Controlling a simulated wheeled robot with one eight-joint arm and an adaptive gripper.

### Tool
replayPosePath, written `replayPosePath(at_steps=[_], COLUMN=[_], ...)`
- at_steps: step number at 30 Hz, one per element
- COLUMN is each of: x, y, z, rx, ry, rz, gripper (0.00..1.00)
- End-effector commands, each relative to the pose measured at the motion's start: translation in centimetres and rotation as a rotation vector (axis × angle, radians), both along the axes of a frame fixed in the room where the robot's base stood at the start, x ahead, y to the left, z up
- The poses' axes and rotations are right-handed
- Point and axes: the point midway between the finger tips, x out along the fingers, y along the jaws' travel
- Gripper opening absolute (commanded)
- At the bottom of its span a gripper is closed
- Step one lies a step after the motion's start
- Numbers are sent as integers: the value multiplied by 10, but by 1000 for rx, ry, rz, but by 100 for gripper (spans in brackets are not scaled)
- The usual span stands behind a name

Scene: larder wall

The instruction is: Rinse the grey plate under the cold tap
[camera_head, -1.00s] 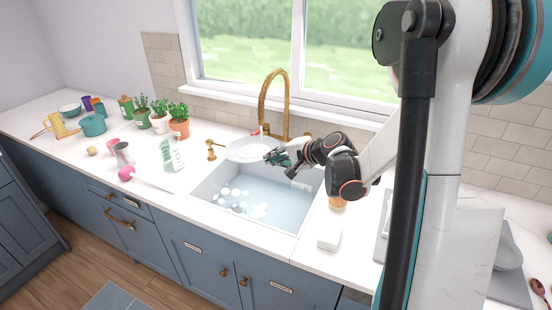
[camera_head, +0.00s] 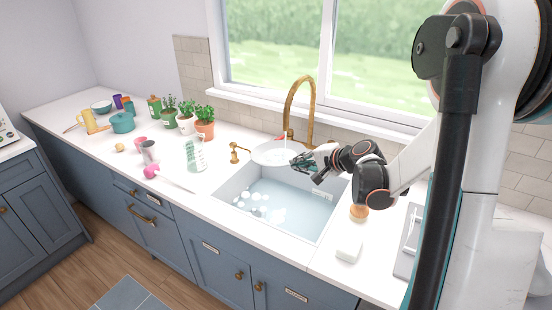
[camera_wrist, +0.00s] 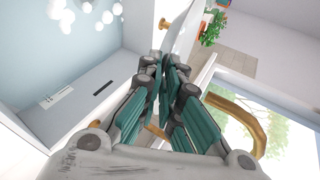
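The pale grey plate (camera_head: 268,154) is held tilted above the back of the sink, below the brass tap's (camera_head: 298,88) spout. My gripper (camera_head: 300,162) is at its right edge with the fingers closed on it. In the wrist view the plate (camera_wrist: 182,38) shows nearly edge-on, running up from between my teal-padded fingers (camera_wrist: 168,75). A faint pale streak, apparently running water (camera_head: 286,149), shows between spout and plate. A small red mark (camera_head: 281,138) sits by the plate's far rim; I cannot tell what it belongs to. The tap handles are mostly hidden.
The white sink (camera_head: 318,234) holds pale blue water with foam (camera_head: 262,204). Several potted herbs (camera_head: 204,122) and a clear jug (camera_head: 194,154) are farther left. A white block (camera_head: 348,249) lies right of the sink.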

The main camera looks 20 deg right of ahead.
Motion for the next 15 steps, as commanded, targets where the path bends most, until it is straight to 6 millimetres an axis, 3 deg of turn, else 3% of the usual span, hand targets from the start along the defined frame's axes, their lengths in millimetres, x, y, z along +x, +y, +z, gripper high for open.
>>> replayPosePath(at_steps=[15], x=[-29], y=[-5], z=[0], rx=[1], ry=[-1], rz=[-1], gripper=[0])
